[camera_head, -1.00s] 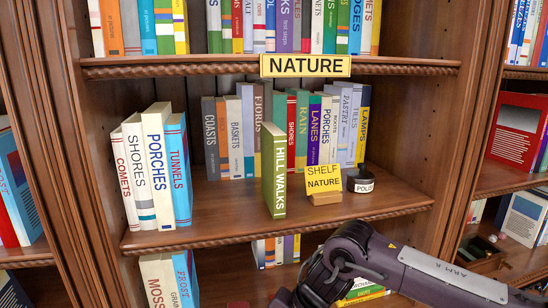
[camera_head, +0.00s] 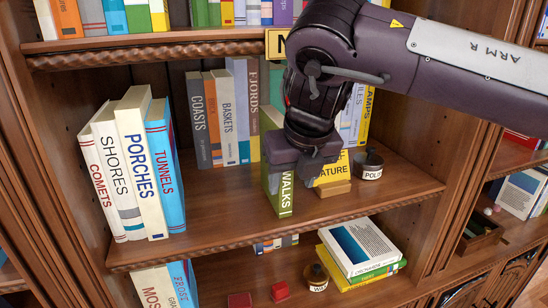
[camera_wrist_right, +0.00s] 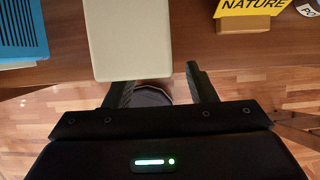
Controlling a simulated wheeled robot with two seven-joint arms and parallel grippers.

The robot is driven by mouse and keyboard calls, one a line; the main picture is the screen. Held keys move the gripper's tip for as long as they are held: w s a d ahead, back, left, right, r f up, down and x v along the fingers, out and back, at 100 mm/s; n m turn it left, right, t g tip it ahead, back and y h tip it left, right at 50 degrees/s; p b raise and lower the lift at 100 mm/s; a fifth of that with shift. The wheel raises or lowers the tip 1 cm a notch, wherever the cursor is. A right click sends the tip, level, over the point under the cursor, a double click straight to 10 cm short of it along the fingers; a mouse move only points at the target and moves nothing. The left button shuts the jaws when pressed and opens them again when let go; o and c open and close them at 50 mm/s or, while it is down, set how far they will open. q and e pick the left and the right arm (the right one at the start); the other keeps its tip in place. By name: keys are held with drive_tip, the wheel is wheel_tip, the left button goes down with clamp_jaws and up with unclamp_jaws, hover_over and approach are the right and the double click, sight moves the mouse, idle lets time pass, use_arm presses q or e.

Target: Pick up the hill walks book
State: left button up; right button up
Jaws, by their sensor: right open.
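The hill walks book (camera_head: 285,203) stands upright near the front edge of the middle shelf. Its green spine shows "WALKS" in the head view; its upper part is hidden behind my right gripper (camera_head: 292,175). That gripper points down at the book, fingers open. In the right wrist view, a pale block (camera_wrist_right: 130,38), seemingly the book's page edges, lies ahead of the open fingers (camera_wrist_right: 162,85), offset toward the left finger. I cannot tell whether the fingers straddle the book or touch it. My left gripper is not in view.
The yellow nature sign (camera_head: 332,172) and a dark round tin (camera_head: 368,163) stand close right of the book. The blue Tunnels book (camera_head: 165,170) and its neighbours stand left, with bare shelf between. Back-row books (camera_head: 225,115) stand behind. The upper shelf (camera_head: 150,57) is above.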

sight(286, 199)
drive_tip(key=x, duration=0.1)
drive_tip(key=p+x, duration=0.1)
drive_tip(key=x, duration=0.1)
drive_tip(key=shift+s+a+f+p, duration=0.15)
drive_tip(key=shift+a+f+p, duration=0.1)
drive_tip(key=shift+f+p, duration=0.05)
drive_tip(key=shift+w+f, duration=0.2)
drive_tip(key=shift+f, duration=0.2)
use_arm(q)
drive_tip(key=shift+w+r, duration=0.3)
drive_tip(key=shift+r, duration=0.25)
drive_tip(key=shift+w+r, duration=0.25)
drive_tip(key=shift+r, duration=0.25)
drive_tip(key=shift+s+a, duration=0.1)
use_arm(e)
drive_tip(key=shift+f, duration=0.2)
drive_tip(key=shift+c, duration=0.4)
drive_tip(key=shift+r, duration=0.1)
clamp_jaws()
